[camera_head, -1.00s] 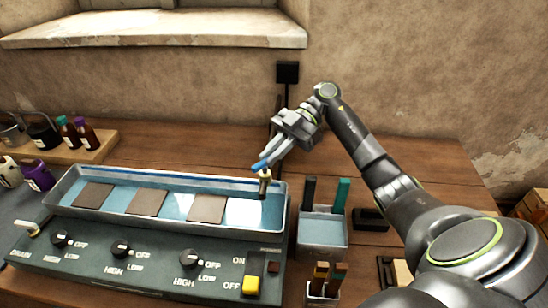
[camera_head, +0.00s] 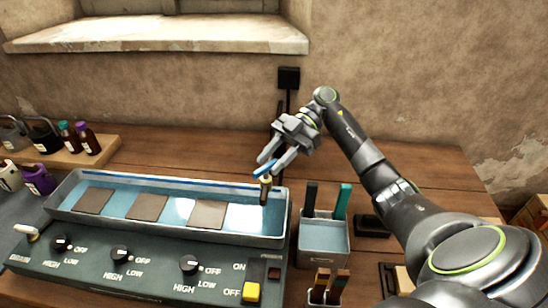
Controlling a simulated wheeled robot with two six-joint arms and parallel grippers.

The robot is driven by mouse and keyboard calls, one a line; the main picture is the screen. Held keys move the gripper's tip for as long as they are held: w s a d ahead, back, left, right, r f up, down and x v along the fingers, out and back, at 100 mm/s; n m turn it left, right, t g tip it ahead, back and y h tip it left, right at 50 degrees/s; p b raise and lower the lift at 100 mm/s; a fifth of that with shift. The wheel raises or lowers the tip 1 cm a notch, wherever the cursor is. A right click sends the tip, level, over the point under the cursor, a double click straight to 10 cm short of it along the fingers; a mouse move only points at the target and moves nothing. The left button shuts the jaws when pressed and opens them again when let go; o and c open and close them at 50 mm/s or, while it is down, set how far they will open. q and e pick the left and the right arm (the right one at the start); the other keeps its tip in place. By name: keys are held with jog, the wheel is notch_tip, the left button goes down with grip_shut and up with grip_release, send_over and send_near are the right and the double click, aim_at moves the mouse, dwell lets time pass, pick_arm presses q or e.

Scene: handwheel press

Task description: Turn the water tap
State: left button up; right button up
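The water tap (camera_head: 266,187) is a small brass-coloured spout with a blue lever handle (camera_head: 265,172) on top. It stands at the right end of the metal water tray (camera_head: 70,213). My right gripper (camera_head: 273,161) is at the tap, with its fingers apart and pointing down and left. The blue handle lies at the fingertips; I cannot tell whether they touch it. My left gripper is not in view.
A control panel with knobs and a yellow switch (camera_head: 251,291) fronts the tray. Right of the tray stand a grey bin (camera_head: 324,243) and a smaller holder with brushes (camera_head: 322,298). Bottles (camera_head: 87,138) stand at the left. The wooden table behind the tray is clear.

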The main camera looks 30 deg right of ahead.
aim_at(274, 161)
notch_tip(274, 161, up, 9)
jog(key=shift+f+b, duration=0.2)
jog(key=shift+b, duration=0.5)
jog(key=shift+r, duration=0.7)
